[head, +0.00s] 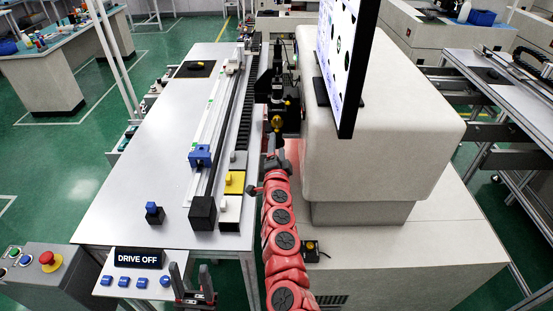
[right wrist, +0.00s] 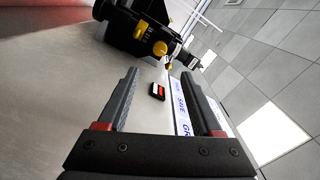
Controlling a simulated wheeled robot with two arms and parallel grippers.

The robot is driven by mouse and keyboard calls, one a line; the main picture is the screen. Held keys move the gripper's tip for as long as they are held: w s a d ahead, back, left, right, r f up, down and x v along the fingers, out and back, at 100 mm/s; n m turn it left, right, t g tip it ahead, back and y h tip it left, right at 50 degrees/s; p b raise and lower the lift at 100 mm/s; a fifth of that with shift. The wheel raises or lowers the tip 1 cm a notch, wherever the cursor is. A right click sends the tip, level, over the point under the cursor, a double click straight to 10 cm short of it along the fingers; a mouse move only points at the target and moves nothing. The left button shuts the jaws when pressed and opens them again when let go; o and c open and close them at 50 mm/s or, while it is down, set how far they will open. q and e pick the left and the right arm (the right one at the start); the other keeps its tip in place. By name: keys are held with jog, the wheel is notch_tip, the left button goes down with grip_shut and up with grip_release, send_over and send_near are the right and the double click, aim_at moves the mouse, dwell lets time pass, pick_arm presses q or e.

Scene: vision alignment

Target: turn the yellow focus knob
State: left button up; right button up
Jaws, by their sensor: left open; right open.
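A black optical unit (head: 284,95) stands beside the beige housing in the head view, with a yellow knob (head: 277,122) on its front. The right wrist view shows the black unit (right wrist: 128,32) with a larger yellow knob (right wrist: 160,48) and a second yellow part (right wrist: 142,29); no label tells which is for focus. My right gripper (right wrist: 160,73) is open and empty, its fingers pointing toward the unit, the knob beyond the tips. In the head view, my right gripper (head: 273,150) is just below the knob. My left gripper (head: 192,270) is open and empty at the table's front edge.
A monitor (head: 345,55) overhangs the beige housing (head: 375,130) to the right. A rail with a blue block (head: 200,156) and a yellow block (head: 235,183) lie left of my right arm. A DRIVE OFF panel (head: 138,258) is near my left gripper.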

jog(key=s+p, duration=0.1)
jog(key=s, duration=0.4)
jog(key=shift+f, duration=0.1)
dwell(0.4)
